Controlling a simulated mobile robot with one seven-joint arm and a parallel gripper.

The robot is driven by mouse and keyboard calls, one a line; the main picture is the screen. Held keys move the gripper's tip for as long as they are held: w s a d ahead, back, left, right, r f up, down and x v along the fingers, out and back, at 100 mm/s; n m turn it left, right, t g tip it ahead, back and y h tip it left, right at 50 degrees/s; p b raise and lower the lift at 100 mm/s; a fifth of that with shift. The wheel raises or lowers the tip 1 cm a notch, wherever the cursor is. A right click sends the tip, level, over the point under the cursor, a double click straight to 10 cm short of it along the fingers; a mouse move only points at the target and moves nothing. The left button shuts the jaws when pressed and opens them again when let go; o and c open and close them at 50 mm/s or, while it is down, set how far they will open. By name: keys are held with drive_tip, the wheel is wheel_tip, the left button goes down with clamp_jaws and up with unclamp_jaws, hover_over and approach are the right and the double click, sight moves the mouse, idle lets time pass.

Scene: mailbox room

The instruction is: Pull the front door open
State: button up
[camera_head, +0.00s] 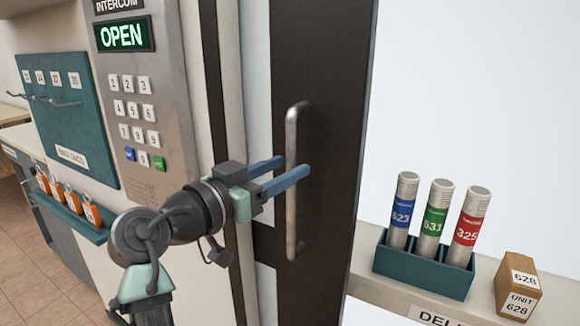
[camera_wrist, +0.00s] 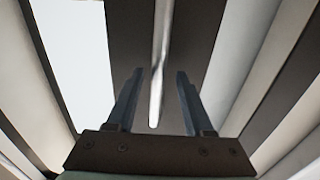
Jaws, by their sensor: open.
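The front door (camera_head: 335,75) is a dark brown framed door with a vertical silver handle (camera_head: 292,215). It looks shut, though the head view does not show all of its edge. My gripper (camera_head: 294,168) is open, its two blue fingers reaching toward the handle at mid height. In the wrist view the handle (camera_wrist: 161,60) runs down between the two open fingers (camera_wrist: 156,75), with a gap on each side. I cannot tell how deep the handle lies between the fingertips.
An intercom panel (camera_head: 150,75) reading OPEN is left of the door. A teal hook board (camera_head: 75,120) and a shelf of orange tags (camera_head: 75,218) are further left. At right, a ledge (camera_head: 380,290) holds a teal rack (camera_head: 415,270) with three tubes and a small box (camera_head: 518,285).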

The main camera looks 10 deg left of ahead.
drive_tip(key=v, duration=1.1)
drive_tip(key=shift+b, duration=0.35)
drive_tip(key=w+d+r+n+t+y, duration=0.25)
drive_tip(key=d+r+t+y, duration=0.2)
drive_tip(key=d+r, duration=0.5)
drive_tip(key=s+d+r+n+t+y, duration=0.3)
drive_tip(key=s+d+r+t, duration=0.5)
drive_tip(key=s+r, duration=0.5)
wheel_tip(320, 180, up, 15)
drive_tip(key=g+p, duration=0.1)
drive_tip(key=p, duration=1.5)
drive_tip(key=shift+r+y, duration=0.2)
drive_tip(key=shift+y, duration=0.15)
drive_tip(key=shift+s, duration=0.1)
